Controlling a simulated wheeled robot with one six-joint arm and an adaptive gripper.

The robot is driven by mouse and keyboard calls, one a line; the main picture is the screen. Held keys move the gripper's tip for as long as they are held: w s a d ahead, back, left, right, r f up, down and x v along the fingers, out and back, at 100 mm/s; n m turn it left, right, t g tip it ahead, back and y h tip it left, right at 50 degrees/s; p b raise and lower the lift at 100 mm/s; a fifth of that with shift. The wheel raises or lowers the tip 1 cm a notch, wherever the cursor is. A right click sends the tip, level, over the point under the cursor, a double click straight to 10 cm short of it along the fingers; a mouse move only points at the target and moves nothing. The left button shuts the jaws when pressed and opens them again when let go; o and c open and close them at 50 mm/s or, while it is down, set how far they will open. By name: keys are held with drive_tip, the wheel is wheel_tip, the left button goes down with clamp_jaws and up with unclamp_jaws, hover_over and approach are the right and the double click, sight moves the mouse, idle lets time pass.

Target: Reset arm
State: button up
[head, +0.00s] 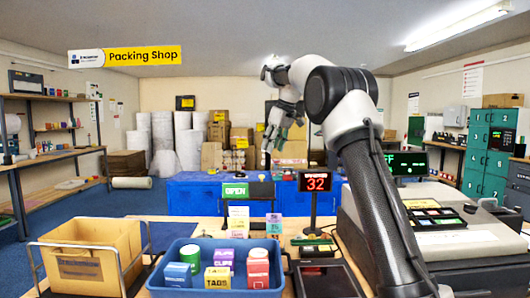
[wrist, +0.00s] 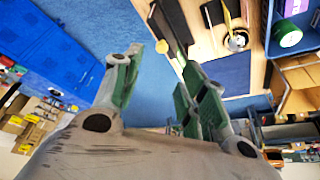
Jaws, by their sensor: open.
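My gripper (head: 277,132) is raised in the air above the counter, right of centre in the head view, at the end of my bent arm. My gripper touches nothing that I can see. The counter's goods are below it, and the blue floor and part of the counter show beyond the fingers in the wrist view.
A "32" display (head: 314,182) stands near my arm. A grey register (head: 455,244) is at right.

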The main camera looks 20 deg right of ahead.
wheel_tip(320, 180, down, 7)
drive_tip(key=s+m, duration=0.2)
drive_tip(key=m, duration=0.1)
drive_tip(key=s+f, duration=0.2)
drive_tip(key=s, duration=1.3)
drive_tip(key=s+d+f+m+h, duration=0.1)
drive_tip(key=s+f, duration=0.2)
drive_tip(key=s, duration=1.2)
drive_tip(key=s+d+f+m+h, duration=0.1)
drive_tip(key=s+f, duration=0.1)
drive_tip(key=s, duration=1.4)
drive_tip(key=shift+f, duration=0.25)
drive_tip(key=shift+d, duration=0.1)
